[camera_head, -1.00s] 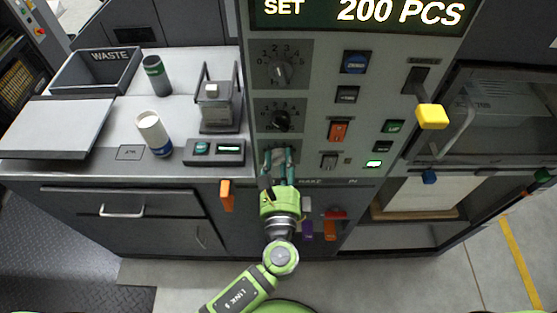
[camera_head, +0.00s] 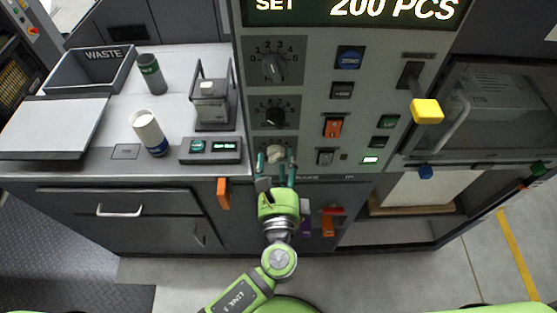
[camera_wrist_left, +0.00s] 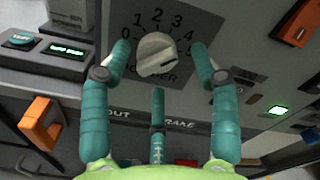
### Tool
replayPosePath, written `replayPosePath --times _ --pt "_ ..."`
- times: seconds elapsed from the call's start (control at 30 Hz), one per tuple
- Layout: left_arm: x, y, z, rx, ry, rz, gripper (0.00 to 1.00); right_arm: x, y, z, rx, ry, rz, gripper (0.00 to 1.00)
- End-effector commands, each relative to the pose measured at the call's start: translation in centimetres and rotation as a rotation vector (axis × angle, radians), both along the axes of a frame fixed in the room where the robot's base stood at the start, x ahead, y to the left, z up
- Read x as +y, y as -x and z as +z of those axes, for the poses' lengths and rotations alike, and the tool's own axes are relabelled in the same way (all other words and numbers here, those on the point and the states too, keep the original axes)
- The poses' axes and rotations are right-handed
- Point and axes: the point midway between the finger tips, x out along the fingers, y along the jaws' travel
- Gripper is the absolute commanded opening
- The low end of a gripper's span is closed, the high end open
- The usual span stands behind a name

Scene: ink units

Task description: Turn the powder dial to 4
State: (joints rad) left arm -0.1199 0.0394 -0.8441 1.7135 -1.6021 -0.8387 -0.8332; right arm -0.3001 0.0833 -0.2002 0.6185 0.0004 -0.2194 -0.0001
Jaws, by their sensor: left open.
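The powder dial is a pale round knob (camera_wrist_left: 157,55) on a dark plate (camera_wrist_left: 188,22) marked 0 to 4 and up, with "POWDER" partly hidden below it. My left gripper (camera_wrist_left: 160,70) is open, with teal fingers on both sides of the knob and a third finger below. I cannot tell whether any finger touches it. In the head view the left gripper (camera_head: 275,172) is at the lowest dial (camera_head: 276,153) of the panel. My right gripper is not in view.
Orange switch (camera_head: 333,127) and green button (camera_head: 388,121) are to the right. An orange handle (camera_head: 223,193) is at lower left.

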Motion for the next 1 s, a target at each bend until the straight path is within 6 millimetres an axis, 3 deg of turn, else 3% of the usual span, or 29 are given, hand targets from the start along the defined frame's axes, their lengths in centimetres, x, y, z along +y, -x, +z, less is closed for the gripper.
replayPosePath --times 0.3,0.5,0.7,1.0 --pt "-0.2 6.6 -0.2 0.008 0.001 -0.004 0.62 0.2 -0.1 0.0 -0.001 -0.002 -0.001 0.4" --pt "-0.2 9.8 -0.1 0.006 0.0 -0.005 0.62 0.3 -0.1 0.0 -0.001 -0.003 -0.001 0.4" --pt "-0.3 11.1 -0.1 0.006 0.0 -0.004 0.62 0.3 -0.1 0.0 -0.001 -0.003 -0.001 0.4" --pt "-0.3 11.1 -0.1 0.004 0.0 -0.004 0.62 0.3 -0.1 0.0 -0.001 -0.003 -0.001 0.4"
